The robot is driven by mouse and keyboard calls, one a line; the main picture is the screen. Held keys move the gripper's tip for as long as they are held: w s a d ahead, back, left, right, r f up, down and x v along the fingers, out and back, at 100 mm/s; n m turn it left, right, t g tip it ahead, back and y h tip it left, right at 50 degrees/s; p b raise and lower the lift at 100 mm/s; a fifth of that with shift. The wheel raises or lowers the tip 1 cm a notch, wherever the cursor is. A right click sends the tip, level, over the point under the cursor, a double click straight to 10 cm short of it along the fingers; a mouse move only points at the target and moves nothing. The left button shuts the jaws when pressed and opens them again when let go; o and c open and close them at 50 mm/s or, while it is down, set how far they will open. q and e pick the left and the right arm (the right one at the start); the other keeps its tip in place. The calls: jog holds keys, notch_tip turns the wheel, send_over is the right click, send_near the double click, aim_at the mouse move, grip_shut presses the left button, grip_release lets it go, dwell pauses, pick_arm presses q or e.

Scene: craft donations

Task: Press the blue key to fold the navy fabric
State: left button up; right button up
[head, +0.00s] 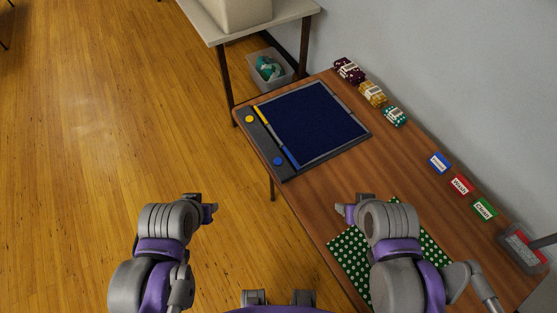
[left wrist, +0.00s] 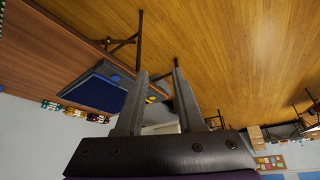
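The navy fabric (head: 318,122) lies flat and spread out on a grey folding board (head: 349,143) at the table's far left part. The round blue key (head: 278,161) is on the board's dark front strip, near a blue bar (head: 290,156). A round yellow key (head: 249,119) is at the strip's other end, near a yellow bar (head: 263,121). My left gripper (head: 210,210) is over the floor, left of the table and apart from the board. Its fingers (left wrist: 160,72) are apart and empty in the left wrist view. My right gripper (head: 344,211) is by the table's front edge, its finger gap unclear.
Green dotted fabric (head: 350,256) lies partly behind my right arm. Folded bundles (head: 372,94) and blue, red and green labelled blocks (head: 461,185) line the wall side. A clear bin (head: 270,70) stands on the floor beyond the table. Wood between board and dotted fabric is clear.

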pick_arm(q)
grip_shut()
dwell(1.4)
